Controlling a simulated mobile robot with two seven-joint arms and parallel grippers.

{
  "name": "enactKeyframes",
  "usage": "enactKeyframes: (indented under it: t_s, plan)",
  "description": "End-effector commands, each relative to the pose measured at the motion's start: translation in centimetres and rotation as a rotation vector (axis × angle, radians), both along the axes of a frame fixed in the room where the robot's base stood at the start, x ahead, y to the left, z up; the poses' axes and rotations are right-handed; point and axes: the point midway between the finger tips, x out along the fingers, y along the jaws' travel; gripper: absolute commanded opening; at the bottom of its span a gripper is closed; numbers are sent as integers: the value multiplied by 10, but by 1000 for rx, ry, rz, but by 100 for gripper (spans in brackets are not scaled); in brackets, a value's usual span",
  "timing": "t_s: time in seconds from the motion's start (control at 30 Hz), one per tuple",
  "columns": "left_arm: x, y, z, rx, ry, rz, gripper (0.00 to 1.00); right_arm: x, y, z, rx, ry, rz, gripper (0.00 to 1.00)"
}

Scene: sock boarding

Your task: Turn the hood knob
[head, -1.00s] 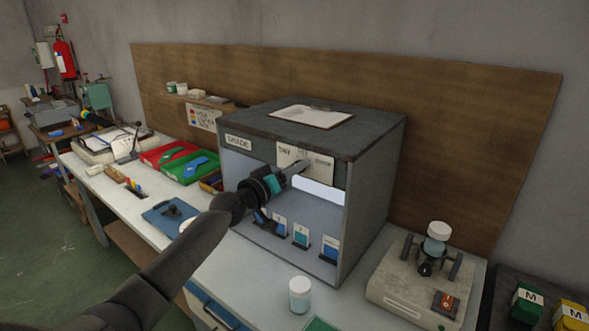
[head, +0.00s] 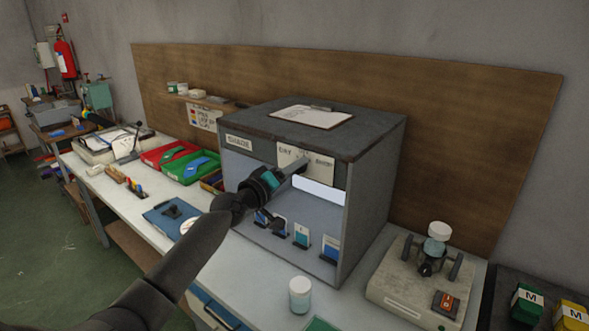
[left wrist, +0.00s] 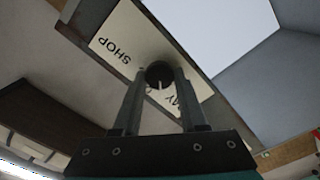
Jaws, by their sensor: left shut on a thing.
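The grey hood (head: 370,165) is an open-fronted box with a SHADE label on its left. A cream dial label (head: 286,154) is on its upper front edge. In the left wrist view the label reads upside down, with SHOP at the left and part of DAY at the right. The round black knob (left wrist: 160,74) has a pale pointer line and sits between the two fingertips of my left gripper (left wrist: 161,80). In the head view this gripper (head: 299,168) reaches the label from the left, its fingers hiding the knob. My right gripper is not in view.
A clipboard (head: 312,116) lies on top of the hood. Several coloured cards stand inside it. A lidded jar (head: 300,294) stands in front, and a grey device with a red switch (head: 412,285) is at the right. Red and green trays (head: 192,176) are at the left.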

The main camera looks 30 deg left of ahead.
Motion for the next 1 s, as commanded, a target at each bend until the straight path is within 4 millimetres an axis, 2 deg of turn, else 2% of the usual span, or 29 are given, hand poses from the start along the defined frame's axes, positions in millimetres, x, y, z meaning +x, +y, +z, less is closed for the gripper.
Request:
enactKeyframes:
  t_s: [0.1, 0.13, 0.37, 0.73, 1.0]
  plan:
    - [0, 0, 0, -3, 0, 0, 0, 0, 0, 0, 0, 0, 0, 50]
    - [0, 0, 0, -3, 0, 0, 43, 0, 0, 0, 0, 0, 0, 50]
    - [0, 0, 0, -1, 0, 0, 69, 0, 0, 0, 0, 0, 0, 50]
    - [-4, 0, -1, 0, 1, 1, 70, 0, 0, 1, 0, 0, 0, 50]
    - [-33, 3, -1, 2, 3, 0, 70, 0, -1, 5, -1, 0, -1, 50]
